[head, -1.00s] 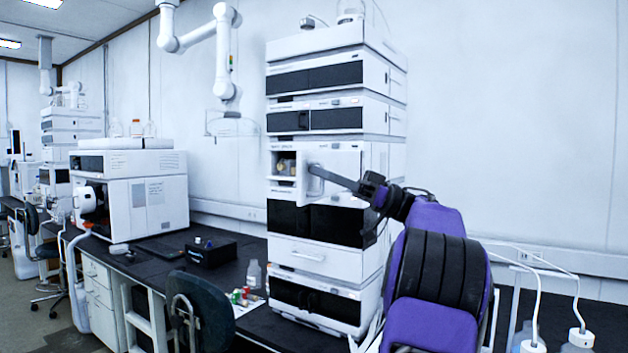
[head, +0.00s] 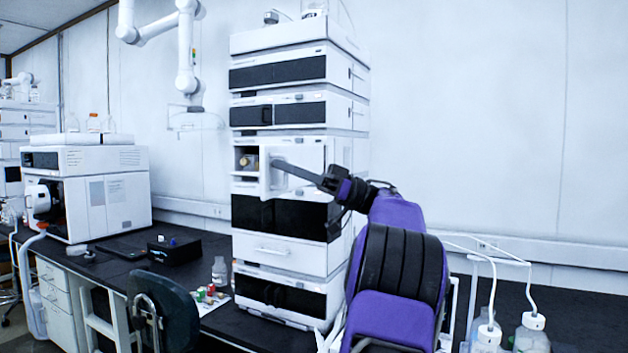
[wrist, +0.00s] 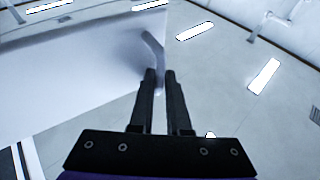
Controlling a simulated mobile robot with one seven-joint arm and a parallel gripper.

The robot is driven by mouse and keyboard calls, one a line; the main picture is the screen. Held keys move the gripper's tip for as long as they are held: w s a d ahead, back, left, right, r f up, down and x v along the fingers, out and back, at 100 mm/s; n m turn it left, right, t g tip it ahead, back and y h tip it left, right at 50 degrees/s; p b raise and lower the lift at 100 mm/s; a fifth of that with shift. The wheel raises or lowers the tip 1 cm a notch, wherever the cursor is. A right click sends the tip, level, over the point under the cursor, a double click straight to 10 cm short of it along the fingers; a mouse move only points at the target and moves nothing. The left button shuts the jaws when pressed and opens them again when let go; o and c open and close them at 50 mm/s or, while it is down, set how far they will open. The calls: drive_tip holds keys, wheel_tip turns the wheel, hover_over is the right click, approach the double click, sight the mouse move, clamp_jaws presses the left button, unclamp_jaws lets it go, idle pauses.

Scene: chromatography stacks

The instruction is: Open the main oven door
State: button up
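The main oven door (head: 307,153) is a white panel partway up the tall instrument stack. It stands out from the stack, partly open. Left of its edge, part of the compartment (head: 247,158) shows, with yellowish parts inside. My gripper (head: 279,164) reaches in from the right, its dark fingers at the door's handle. In the wrist view, the grey curved handle (wrist: 152,47) runs down between the fingertips (wrist: 160,75), which are close together around it. The white door panel also fills the left of the wrist view (wrist: 70,75). The rest of the compartment is hidden behind the door.
The stack (head: 285,255) stands on a black bench. A bottle (head: 219,270) and small coloured caps (head: 207,293) lie left of it. A dark chair (head: 160,310) stands in front of the bench. Bottles with tubes (head: 532,332) stand at the lower right.

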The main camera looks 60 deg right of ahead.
drive_tip(key=p+v, duration=0.1)
drive_tip(key=v, duration=1.6)
drive_tip(key=shift+f, duration=0.1)
